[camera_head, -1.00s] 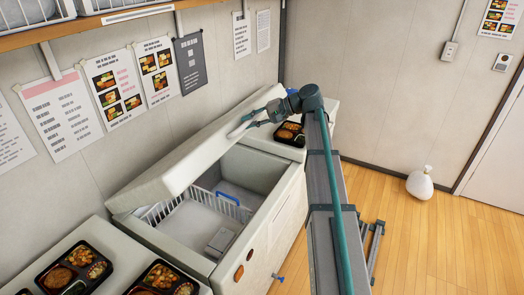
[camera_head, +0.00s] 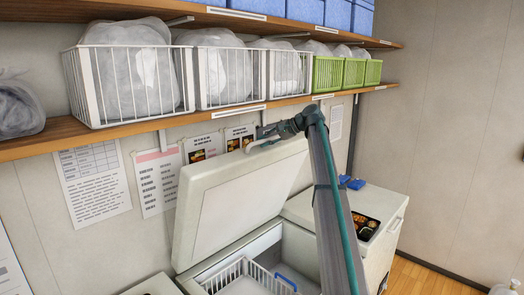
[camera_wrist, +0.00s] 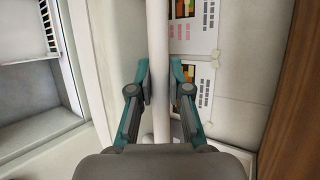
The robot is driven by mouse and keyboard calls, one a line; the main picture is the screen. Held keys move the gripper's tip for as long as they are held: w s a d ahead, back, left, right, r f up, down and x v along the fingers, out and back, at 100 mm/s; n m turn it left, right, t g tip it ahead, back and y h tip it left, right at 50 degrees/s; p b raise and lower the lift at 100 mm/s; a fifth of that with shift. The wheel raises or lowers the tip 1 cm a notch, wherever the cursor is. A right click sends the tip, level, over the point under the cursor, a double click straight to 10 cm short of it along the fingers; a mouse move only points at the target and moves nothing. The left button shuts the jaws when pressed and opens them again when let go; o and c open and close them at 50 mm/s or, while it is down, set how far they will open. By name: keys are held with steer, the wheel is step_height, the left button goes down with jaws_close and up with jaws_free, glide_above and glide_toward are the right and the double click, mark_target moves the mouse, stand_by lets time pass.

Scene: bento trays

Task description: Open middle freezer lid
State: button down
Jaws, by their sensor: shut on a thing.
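The middle freezer's white lid (camera_head: 235,200) stands raised and tilted back toward the wall in the head view. The freezer (camera_head: 305,246) below it is open, with a white wire basket (camera_head: 240,277) and a blue handle (camera_head: 286,281) inside. My gripper (camera_head: 262,138) is at the lid's upper edge. In the wrist view my gripper (camera_wrist: 160,85) has its two teal fingers on either side of the white lid handle (camera_wrist: 158,45), shut on it. The handle's ends are partly hidden.
A wooden shelf (camera_head: 40,146) with white baskets (camera_head: 130,85) and green baskets (camera_head: 328,74) hangs close above the lid. A neighbouring freezer (camera_head: 397,222) at right carries a bento tray (camera_head: 364,227) and blue items (camera_head: 352,183). Posters (camera_head: 92,185) line the wall.

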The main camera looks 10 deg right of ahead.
steer(key=shift+w+a+r, duration=0.1)
steer(key=shift+w+a, duration=0.1)
steer(key=shift+w, duration=0.15)
steer(key=c, duration=1.1)
jaws_free()
steer(key=v, duration=1.2)
steer(key=shift+a+r, duration=0.1)
